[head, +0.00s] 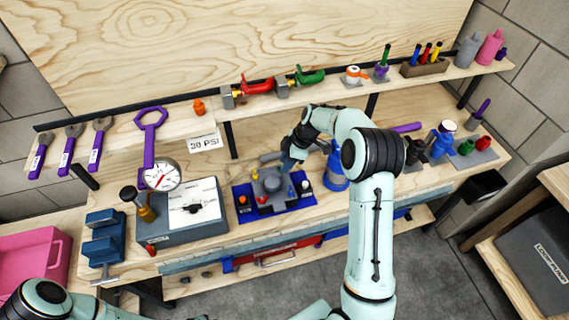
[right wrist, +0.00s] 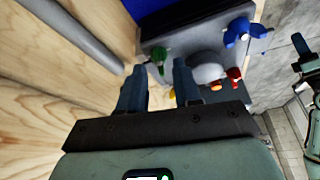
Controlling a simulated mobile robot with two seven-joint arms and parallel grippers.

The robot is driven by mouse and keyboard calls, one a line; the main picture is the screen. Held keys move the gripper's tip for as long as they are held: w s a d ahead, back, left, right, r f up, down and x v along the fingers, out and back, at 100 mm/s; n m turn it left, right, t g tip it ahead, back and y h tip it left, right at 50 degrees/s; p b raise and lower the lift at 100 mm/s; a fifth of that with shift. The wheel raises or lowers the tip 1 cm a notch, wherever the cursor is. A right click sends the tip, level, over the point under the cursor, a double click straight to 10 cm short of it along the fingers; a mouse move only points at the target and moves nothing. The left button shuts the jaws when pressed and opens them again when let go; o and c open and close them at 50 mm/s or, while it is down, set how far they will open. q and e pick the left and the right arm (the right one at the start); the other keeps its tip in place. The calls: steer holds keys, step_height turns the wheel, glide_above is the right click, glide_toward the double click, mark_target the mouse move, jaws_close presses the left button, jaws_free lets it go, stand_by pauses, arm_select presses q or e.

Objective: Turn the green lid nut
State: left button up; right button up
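The green lid nut (right wrist: 159,56) shows in the right wrist view, on a grey housing just ahead of my right gripper (right wrist: 160,68). The two fingers stand apart on either side of it in the picture; I cannot tell whether they touch it. In the head view my right gripper (head: 289,163) points down at the back of the grey filter housing (head: 268,186), which sits on a blue mat (head: 242,214). The green nut is hidden there behind the gripper. My left arm enters at the bottom left, its gripper out of view.
A blue nut (right wrist: 243,33), a red nut (right wrist: 235,74) and a yellow piece (right wrist: 171,94) sit near the green one. A gauge box (head: 190,212) stands left of the mat and a blue canister (head: 335,172) right of it. A shelf with tools runs behind.

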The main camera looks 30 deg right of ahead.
steer(key=shift+x, duration=0.8)
jaws_close()
